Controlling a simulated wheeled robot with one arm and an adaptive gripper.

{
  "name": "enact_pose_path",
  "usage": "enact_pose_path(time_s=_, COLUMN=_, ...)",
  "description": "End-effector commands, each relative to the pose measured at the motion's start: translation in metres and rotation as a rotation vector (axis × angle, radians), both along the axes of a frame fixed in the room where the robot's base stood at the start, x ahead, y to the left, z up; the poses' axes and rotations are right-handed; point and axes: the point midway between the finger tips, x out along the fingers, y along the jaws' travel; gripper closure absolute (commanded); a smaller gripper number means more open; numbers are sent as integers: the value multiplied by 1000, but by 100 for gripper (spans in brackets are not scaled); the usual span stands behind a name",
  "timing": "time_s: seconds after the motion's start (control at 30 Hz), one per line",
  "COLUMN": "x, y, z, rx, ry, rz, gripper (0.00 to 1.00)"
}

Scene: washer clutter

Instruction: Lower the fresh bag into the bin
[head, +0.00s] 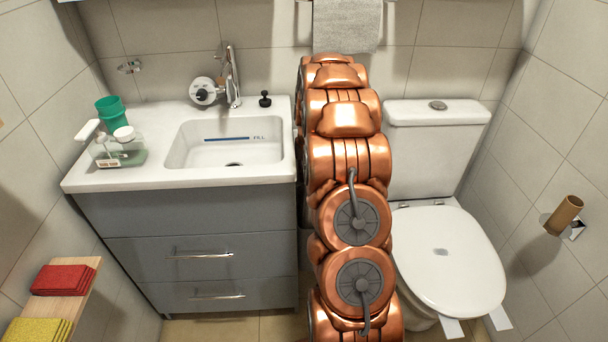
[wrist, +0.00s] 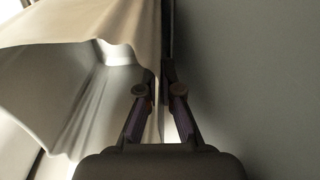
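My gripper (wrist: 154,91) shows in the wrist view, its two fingers angled together with a thin edge of pale sheet between the tips. The sheet is the fresh bag (wrist: 95,35), whitish and draped in folds, with its mouth spread open at the left. The gripper looks shut on the bag's rim at its right side. In the head view my copper arm hides the gripper and the bag. I cannot make out the bin in either view.
A grey vanity (head: 205,235) with a white sink (head: 225,150) stands left of my arm. A toilet (head: 450,260) with its lid down stands close on the right. A paper-roll holder (head: 565,215) sticks out from the right wall. A plain grey surface (wrist: 260,80) fills the wrist view's right side.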

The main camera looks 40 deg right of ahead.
Motion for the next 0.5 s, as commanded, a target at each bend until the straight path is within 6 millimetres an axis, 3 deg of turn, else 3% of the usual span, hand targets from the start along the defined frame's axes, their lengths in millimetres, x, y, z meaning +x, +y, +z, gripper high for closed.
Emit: enact_pose_path(time_s=0.5, x=0, y=0, z=-15, rx=0, ry=0, rz=0, gripper=100)
